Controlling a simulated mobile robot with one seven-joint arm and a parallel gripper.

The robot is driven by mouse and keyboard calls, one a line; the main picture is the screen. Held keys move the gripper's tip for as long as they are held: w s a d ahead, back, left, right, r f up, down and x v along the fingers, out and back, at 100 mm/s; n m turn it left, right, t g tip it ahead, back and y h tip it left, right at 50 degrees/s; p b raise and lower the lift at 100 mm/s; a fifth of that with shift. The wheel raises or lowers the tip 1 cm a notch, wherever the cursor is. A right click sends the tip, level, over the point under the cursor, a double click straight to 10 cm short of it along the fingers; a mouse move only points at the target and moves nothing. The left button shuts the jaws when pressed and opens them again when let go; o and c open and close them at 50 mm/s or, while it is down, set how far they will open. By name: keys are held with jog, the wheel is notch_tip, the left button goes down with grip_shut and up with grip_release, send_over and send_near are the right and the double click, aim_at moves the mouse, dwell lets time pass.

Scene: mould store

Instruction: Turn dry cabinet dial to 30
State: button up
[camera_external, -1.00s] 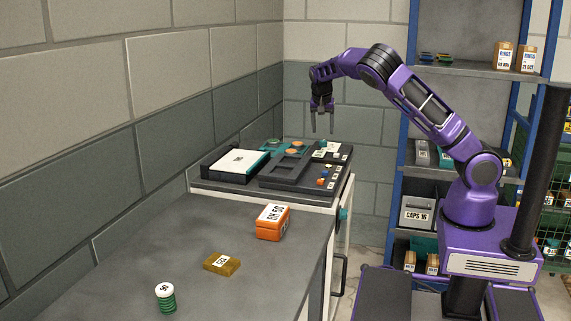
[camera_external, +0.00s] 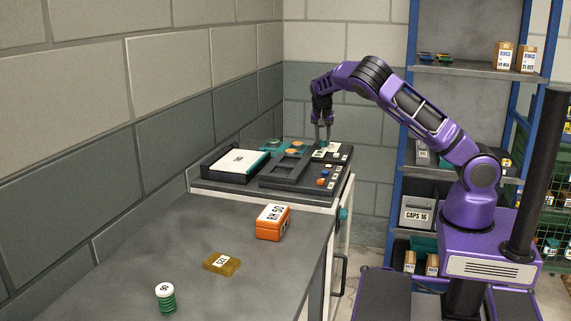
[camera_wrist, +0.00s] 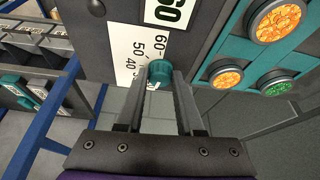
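The dry cabinet dial is a small teal knob (camera_wrist: 160,72) beside a white scale plate (camera_wrist: 130,50). The marks 60, 50 and 40 are readable on the plate; a small white mark shows at the knob's lower left edge. My gripper (camera_wrist: 161,80) has one finger on each side of the knob, and the knob fills the gap, so the fingers look shut on it. In the external view my gripper (camera_external: 322,141) points straight down at the back right of the dark cabinet top, and the fingertips hide most of the knob.
A teal rack (camera_wrist: 207,78) with orange and green jars lies close to the knob. A white-topped box (camera_external: 238,162) and a dark tray (camera_external: 283,172) share the cabinet top. An orange box (camera_external: 272,229) stands on the bench in front. A wall is behind.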

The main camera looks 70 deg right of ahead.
grip_shut()
jog(key=shift+r+p, duration=0.1)
jog(key=shift+p, duration=0.2)
jog(key=m+g+p, duration=0.1)
jog(key=m+p, duration=0.1)
jog(key=p, duration=0.1)
jog(key=shift+w+r, duration=0.15)
jog(key=shift+r, duration=0.05)
jog(key=m+p, duration=0.2)
jog(key=shift+w+f+m+g, duration=0.1)
jog(key=shift+m+g, duration=0.3)
jog(key=shift+w+d+f+m+g+y+p, duration=0.1)
jog(key=shift+m+g+y+p, duration=0.2)
jog(key=shift+m, duration=0.4)
jog(key=shift+f+m+g+y+p, duration=0.1)
jog(key=shift+m+g+p, duration=0.3)
jog(key=shift+m, duration=0.3)
jog(key=o, duration=0.9)
grip_release()
jog(key=shift+c, duration=0.2)
